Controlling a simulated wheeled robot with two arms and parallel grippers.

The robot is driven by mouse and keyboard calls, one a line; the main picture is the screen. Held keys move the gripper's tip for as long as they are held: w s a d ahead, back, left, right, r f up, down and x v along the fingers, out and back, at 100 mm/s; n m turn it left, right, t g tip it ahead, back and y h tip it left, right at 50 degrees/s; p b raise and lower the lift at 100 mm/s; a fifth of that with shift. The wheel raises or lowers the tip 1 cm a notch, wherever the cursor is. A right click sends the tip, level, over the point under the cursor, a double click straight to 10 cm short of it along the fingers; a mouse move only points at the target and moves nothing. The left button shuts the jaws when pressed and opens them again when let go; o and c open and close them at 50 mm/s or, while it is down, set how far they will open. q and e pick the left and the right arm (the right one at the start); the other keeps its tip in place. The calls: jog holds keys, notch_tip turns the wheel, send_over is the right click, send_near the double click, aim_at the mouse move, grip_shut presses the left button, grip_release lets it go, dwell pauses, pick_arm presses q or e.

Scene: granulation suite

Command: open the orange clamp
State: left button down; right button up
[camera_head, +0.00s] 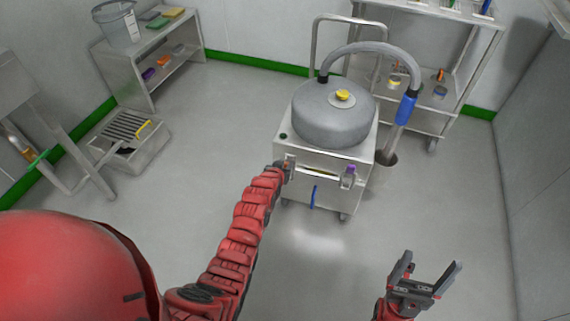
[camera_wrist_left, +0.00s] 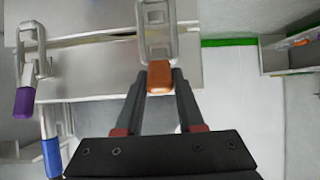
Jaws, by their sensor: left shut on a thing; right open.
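The orange clamp is a metal latch with an orange-tipped handle, on the front left of a grey wheeled machine (camera_head: 325,168). In the left wrist view its orange tip (camera_wrist_left: 160,78) sits between my fingertips, and its metal loop runs up to the top edge. In the head view my left gripper (camera_head: 283,166) is at the machine's front left corner, shut on the orange tip and covering most of the clamp. My right gripper (camera_head: 424,282) is open and empty, over the floor at the lower right.
A grey hose (camera_head: 372,48) arches from the round lid to a blue-collared wand (camera_head: 406,108). A shelf cart (camera_head: 440,112) stands behind. Floor in front is clear.

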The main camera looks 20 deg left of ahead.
pick_arm(q)
jog(key=shift+s+f, duration=0.1)
jog(key=shift+f, duration=0.05)
dwell(0.4)
jog(key=c, duration=0.5)
grip_release()
jog(key=p+v, duration=0.2)
jog(key=v, duration=1.5)
jog(key=shift+s+f, duration=0.1)
jog(key=shift+s, duration=0.15)
